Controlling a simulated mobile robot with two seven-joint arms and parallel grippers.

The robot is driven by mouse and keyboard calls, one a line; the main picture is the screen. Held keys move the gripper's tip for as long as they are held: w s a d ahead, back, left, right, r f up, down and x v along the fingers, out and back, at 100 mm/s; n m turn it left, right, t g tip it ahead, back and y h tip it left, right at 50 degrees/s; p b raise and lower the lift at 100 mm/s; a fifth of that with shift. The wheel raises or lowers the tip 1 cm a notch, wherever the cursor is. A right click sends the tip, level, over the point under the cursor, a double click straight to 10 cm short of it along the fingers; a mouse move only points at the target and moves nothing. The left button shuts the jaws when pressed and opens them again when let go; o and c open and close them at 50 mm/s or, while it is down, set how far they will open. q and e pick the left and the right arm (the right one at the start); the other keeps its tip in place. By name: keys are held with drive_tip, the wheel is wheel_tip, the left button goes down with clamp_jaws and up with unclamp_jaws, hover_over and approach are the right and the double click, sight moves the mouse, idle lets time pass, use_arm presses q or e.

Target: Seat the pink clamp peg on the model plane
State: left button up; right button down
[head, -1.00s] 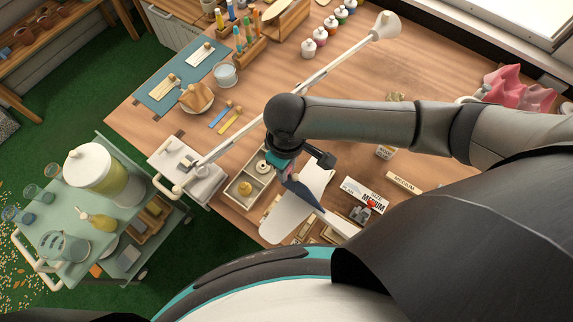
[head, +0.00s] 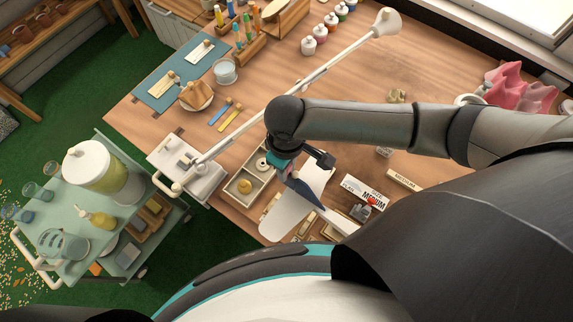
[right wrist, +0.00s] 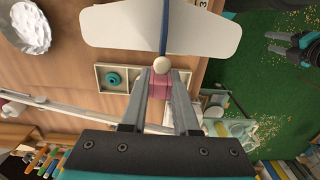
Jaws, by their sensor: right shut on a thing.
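The model plane (head: 285,214) lies at the front of the workbench, with pale wings and a dark blue body. It also shows in the right wrist view (right wrist: 200,25), beyond my fingertips. My right gripper (right wrist: 160,88) is shut on the pink clamp peg (right wrist: 158,82). A cream ball (right wrist: 162,65) shows at the peg's far end, in line with the plane's blue stripe. In the head view my right gripper (head: 290,174) is over the plane's near-left part. I cannot tell whether the peg touches the plane. Part of my left gripper (right wrist: 290,42) shows small at the wrist view's right.
Labelled boxes (head: 363,192) lie right of the plane. The bench's middle is mostly clear.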

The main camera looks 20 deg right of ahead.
unclamp_jaws()
idle(0.6)
idle(0.3)
drive_tip(key=shift+r+p, duration=1.35)
drive_tip(key=shift+p, duration=0.25)
drive_tip(key=shift+r, duration=2.15)
drive_tip(key=shift+r, duration=0.1)
wheel_tip(320, 180, up, 15)
